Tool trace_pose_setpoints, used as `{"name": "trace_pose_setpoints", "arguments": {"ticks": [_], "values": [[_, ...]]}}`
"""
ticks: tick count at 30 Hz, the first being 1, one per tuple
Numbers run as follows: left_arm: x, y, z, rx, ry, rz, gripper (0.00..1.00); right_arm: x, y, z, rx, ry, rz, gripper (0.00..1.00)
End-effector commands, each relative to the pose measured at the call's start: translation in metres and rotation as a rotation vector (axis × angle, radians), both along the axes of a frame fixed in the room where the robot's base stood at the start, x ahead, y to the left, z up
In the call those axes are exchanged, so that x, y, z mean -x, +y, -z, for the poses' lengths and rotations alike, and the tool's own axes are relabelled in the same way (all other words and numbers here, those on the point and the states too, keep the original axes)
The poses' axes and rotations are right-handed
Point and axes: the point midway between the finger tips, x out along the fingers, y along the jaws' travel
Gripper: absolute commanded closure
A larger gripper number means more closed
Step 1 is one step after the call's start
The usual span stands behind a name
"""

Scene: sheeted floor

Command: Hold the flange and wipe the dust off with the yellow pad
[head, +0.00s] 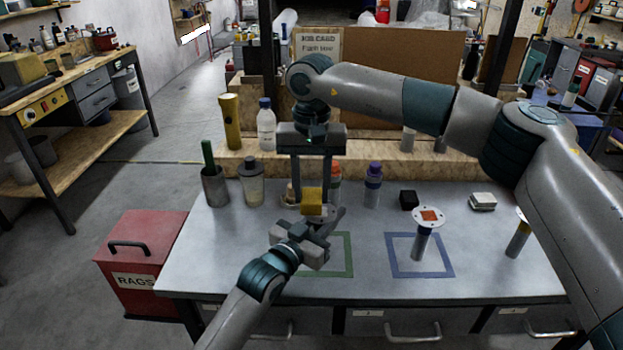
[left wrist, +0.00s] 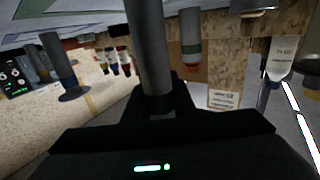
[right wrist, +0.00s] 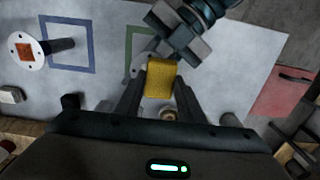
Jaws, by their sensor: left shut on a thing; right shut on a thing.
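My left gripper (head: 322,228) is shut on the grey stem of a flange (left wrist: 148,50), which stands between its fingers in the left wrist view. The flange's pale disc (right wrist: 140,64) shows only partly in the right wrist view, beside and below the pad. My right gripper (right wrist: 160,88) reaches down from above and is shut on the yellow pad (head: 312,201). The pad (right wrist: 160,78) is at the flange's disc, but I cannot tell whether they touch. Dust on the held disc is hidden or too small to see.
Another flange (head: 421,240) with an orange patch stands in the blue outline (head: 447,270). The green outline (head: 349,262) lies under my left gripper. Bottles, a black block (head: 409,199) and a pale block (head: 483,201) stand behind. A red rags bin (head: 135,265) is left.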

Motion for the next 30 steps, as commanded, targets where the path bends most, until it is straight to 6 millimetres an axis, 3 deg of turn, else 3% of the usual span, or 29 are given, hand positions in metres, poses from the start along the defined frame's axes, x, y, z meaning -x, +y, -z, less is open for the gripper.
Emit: {"name": "trace_pose_setpoints", "arguments": {"ticks": [4, 17, 30], "values": [[0.000, 0.000, 0.000, -0.001, 0.001, 0.000, 1.00, -0.001, -0.003, 0.019, 0.000, 0.001, 0.002, 0.83], [0.000, 0.000, 0.000, 0.000, 0.000, 0.000, 1.00, -0.004, -0.043, 0.018, 0.001, 0.000, 0.002, 0.86], [0.000, 0.000, 0.000, 0.000, 0.000, 0.000, 1.00, 0.000, 0.001, 0.018, 0.000, 0.000, -0.001, 0.86]]}}
